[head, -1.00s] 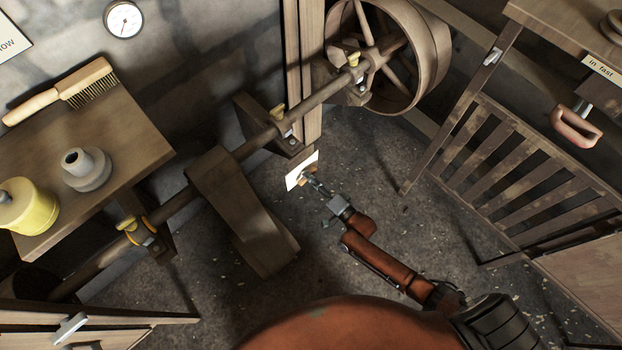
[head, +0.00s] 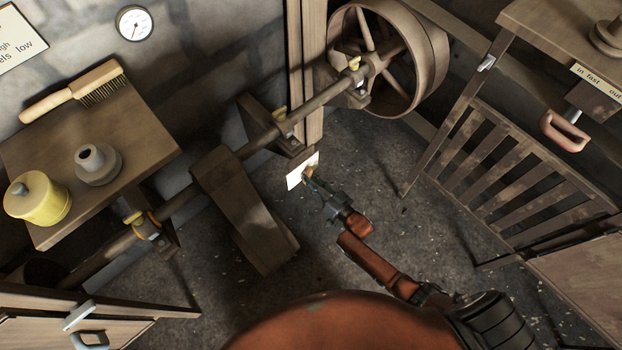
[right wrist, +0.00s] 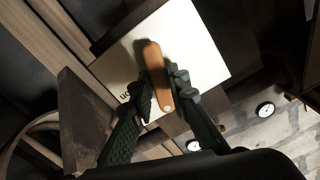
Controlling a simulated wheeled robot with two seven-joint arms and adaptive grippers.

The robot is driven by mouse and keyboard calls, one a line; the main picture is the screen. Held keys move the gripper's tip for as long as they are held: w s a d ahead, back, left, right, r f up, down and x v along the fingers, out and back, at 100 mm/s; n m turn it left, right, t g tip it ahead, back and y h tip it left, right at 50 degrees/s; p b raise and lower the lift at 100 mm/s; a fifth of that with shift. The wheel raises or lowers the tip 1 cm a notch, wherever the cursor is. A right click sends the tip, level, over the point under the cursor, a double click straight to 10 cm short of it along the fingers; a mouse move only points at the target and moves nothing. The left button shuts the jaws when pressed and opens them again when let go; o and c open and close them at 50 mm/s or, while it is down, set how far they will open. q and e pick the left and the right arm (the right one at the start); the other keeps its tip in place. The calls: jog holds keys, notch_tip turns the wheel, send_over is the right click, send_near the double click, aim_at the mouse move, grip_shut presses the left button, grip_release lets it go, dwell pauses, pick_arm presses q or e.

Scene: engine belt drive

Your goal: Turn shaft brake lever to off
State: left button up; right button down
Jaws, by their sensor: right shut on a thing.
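The shaft brake lever (right wrist: 157,75) is a short orange-brown bar with a pale pin at its lower end, in front of a white plate (right wrist: 205,55) in the right wrist view. In the head view the plate (head: 297,180) hangs below the shaft bearing, with the lever only a tiny brown spot. My right gripper (right wrist: 161,88) has one dark finger on each side of the lever and is shut on it. In the head view my right gripper (head: 310,178) reaches up to the plate from below. Lettering on the plate is mostly hidden. My left gripper is not in view.
The line shaft (head: 322,98) runs diagonally to a large spoked pulley (head: 432,62). A wooden belt guard (head: 240,205) stands left of my gripper. A slatted gate (head: 520,185) is to the right. A shelf (head: 140,150) at left holds a brush and a yellow pot. Floor between is clear.

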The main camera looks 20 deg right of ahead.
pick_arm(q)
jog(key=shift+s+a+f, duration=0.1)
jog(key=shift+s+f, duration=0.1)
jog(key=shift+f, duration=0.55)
pick_arm(e)
jog(key=n, duration=0.4)
jog(key=shift+f, duration=0.1)
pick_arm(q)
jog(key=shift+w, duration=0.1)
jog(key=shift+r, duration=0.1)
pick_arm(e)
jog(key=c, duration=1.9)
grip_release()
jog(key=v, duration=1.2)
